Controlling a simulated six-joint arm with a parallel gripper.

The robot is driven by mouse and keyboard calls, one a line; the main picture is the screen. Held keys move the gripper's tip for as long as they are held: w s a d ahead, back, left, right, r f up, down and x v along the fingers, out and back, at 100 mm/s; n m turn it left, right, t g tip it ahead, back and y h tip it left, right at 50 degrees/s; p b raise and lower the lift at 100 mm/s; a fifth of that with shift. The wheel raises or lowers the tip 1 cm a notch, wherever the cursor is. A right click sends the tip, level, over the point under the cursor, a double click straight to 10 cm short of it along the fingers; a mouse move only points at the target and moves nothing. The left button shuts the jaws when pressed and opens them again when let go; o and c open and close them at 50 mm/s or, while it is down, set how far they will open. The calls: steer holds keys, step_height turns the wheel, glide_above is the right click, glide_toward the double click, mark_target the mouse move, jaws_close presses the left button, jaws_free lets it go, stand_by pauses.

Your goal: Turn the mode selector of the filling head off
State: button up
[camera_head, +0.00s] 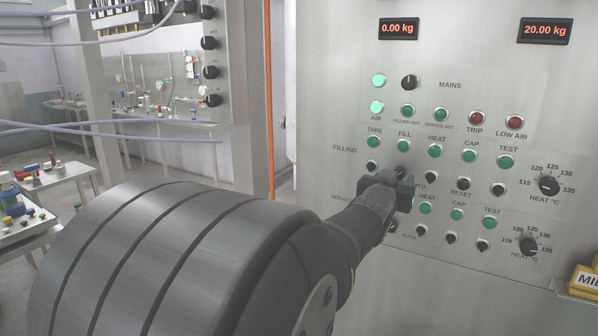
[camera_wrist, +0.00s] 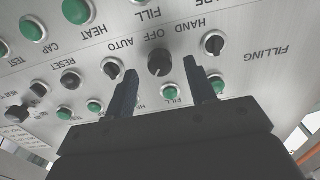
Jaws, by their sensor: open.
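The filling head's mode selector (camera_wrist: 159,62) is a round black knob on the steel panel, with HAND, OFF and AUTO printed beside it. In the wrist view the lettering is upside down. My gripper (camera_wrist: 161,68) is open, with one finger on either side of the knob, and no clear contact shows. A small pale mark shows on the knob, but I cannot tell surely which position it points to. In the head view my gripper (camera_head: 400,186) is at the panel and hides much of the selector (camera_head: 402,172) and its lettering.
Smaller knobs flank the selector, one by FILLING (camera_wrist: 213,43) and one on the AUTO side (camera_wrist: 113,68). Green lamps (camera_wrist: 170,91) line the neighbouring rows. A black heat dial (camera_head: 548,185) is farther right. A yellow box (camera_head: 584,282) is at the lower right.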

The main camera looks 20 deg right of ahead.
mark_target(399, 173)
steer(key=shift+x, duration=1.2)
steer(key=c, duration=1)
steer(key=shift+o, duration=0.2)
steer(key=shift+n, duration=0.3)
steer(key=n, duration=0.9)
